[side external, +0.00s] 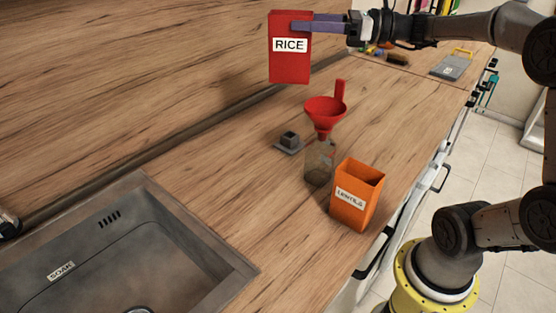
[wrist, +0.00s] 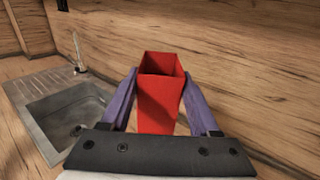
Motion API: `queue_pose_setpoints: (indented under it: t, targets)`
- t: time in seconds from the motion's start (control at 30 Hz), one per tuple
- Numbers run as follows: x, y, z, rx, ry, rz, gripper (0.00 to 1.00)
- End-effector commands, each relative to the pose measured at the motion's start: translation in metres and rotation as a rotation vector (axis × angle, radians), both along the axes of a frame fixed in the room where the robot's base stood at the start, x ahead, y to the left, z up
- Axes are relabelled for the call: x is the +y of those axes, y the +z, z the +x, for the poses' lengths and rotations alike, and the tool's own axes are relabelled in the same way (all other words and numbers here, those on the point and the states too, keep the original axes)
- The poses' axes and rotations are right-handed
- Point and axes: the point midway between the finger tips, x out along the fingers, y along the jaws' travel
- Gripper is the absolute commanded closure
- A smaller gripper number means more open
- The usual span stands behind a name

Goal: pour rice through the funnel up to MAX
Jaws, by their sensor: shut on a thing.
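A red box labelled RICE (side external: 289,65) is held upright in the air, above and to the left of the funnel. My gripper (side external: 308,24) is shut on its upper part. In the wrist view the red box (wrist: 160,105) sits between the two purple fingers, its top open; I cannot see rice inside. A red funnel (side external: 324,110) with an upright tab stands in the mouth of a clear jar (side external: 319,162) on the counter. The jar's contents and its MAX mark cannot be made out.
An open orange box labelled LENTILS (side external: 356,196) stands close to the jar at its right. A small dark grey object (side external: 288,143) lies behind the jar. A sink (side external: 110,250) labelled SOAK is at left. A grey board (side external: 452,67) lies at the far end. The wooden splashback runs behind.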

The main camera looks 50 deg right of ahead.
Motion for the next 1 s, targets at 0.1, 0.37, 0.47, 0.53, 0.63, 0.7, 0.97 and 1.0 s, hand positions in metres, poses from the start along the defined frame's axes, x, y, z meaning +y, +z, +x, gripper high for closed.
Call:
queue_pose_setpoints:
  t: [0.1,0.37,0.47,0.53,0.63,0.7,0.97,1.0]
  targets:
    - [-0.016,0.003,-0.002,-0.008,-0.131,-0.003,1.0]
    - [-0.062,0.004,-0.008,-0.01,-0.441,-0.002,1.0]
    - [-0.086,0.006,-0.014,-0.011,-0.579,-0.003,1.0]
    - [-0.105,0.007,-0.019,-0.011,-0.685,-0.002,1.0]
    - [-0.134,0.008,-0.029,-0.011,-0.836,-0.001,1.0]
    - [-0.154,0.007,-0.037,-0.009,-0.938,-0.001,1.0]
    - [-0.211,0.007,-0.062,-0.006,-1.22,0.0,1.0]
    - [-0.215,0.008,-0.065,-0.005,-1.245,0.0,1.0]
